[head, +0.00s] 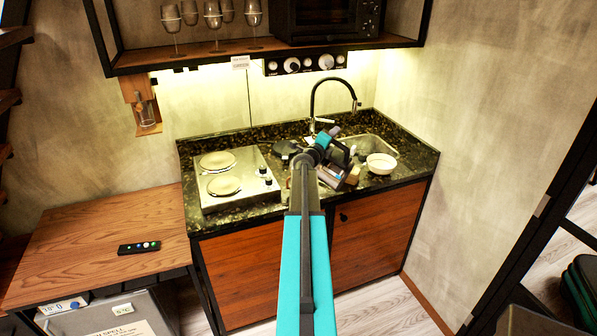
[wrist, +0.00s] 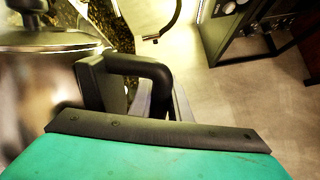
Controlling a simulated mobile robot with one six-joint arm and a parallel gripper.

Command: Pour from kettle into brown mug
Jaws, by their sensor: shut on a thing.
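The kettle (wrist: 35,80) fills the left of the wrist view. It has a shiny metal body, a metal lid with a dark knob, and a black handle (wrist: 140,68). In the head view, my gripper (head: 340,158) is over the counter by the sink, shut on the kettle. The kettle's metal body (head: 332,178) shows just below it, partly covered by my arm. A small brown shape (head: 353,176), perhaps the brown mug, shows right beside the kettle. It is too small and hidden to be sure. No mug is clear in the wrist view.
A white bowl (head: 381,163) stands at the sink's right front. A black curved tap (head: 335,82) rises behind. A two-plate hob (head: 228,178) is on the left of the dark counter (head: 408,168). A shelf with glasses and an oven (head: 325,18) hangs above. A wooden table (head: 100,240) stands left.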

